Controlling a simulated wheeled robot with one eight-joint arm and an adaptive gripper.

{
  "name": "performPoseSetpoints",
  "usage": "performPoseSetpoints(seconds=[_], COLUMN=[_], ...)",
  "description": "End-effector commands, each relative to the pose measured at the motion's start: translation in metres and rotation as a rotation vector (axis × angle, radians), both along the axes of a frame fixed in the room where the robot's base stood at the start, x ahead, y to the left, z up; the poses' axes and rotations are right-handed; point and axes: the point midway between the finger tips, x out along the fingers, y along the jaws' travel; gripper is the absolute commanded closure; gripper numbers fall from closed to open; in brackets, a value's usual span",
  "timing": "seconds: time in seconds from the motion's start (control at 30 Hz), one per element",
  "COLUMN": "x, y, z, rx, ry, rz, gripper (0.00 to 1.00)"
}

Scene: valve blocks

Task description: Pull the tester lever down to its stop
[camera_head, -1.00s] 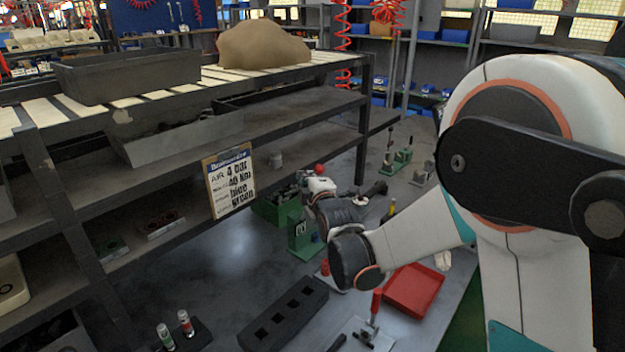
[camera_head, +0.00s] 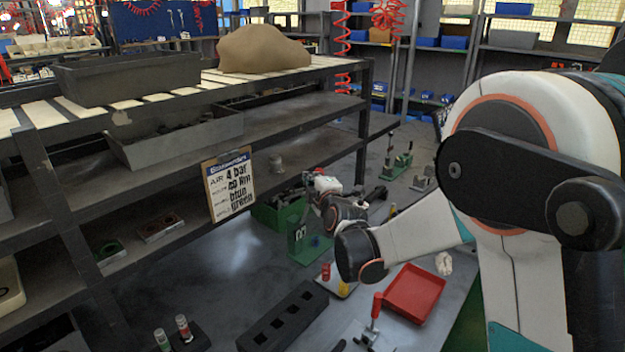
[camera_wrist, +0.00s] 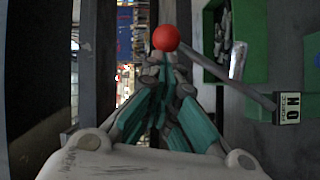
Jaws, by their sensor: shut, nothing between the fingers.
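The tester lever shows in the wrist view as a red ball knob (camera_wrist: 166,38) on a grey rod (camera_wrist: 232,84) that slants down to the right toward a small label plate (camera_wrist: 289,106). My gripper (camera_wrist: 168,72) is shut and empty, its fingertips just below the knob in the picture. I cannot tell whether they touch it. In the head view my gripper (camera_head: 316,184) is beside the shelf, above the green tester stand (camera_head: 302,243). The knob is hard to make out there, and my wrist hides part of the stand.
A dark shelf rack (camera_head: 190,152) with a clipped sign (camera_head: 230,187) stands close at left. A red tray (camera_head: 413,293), a black slotted block (camera_head: 284,318) and a red-handled clamp (camera_head: 375,312) lie in front. A green bin (camera_wrist: 222,45) shows beside the lever.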

Motion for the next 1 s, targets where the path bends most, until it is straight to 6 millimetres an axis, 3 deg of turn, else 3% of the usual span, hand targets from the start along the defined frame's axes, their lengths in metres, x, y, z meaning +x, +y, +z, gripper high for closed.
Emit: performPoseSetpoints(seconds=[0.57, 1.0], x=[0.014, 0.050], y=[-0.011, -0.040], z=[-0.003, -0.025], rx=[0.068, 0.268], ry=[0.087, 0.344], rz=[-0.001, -0.003], gripper=[1.00, 1.00])
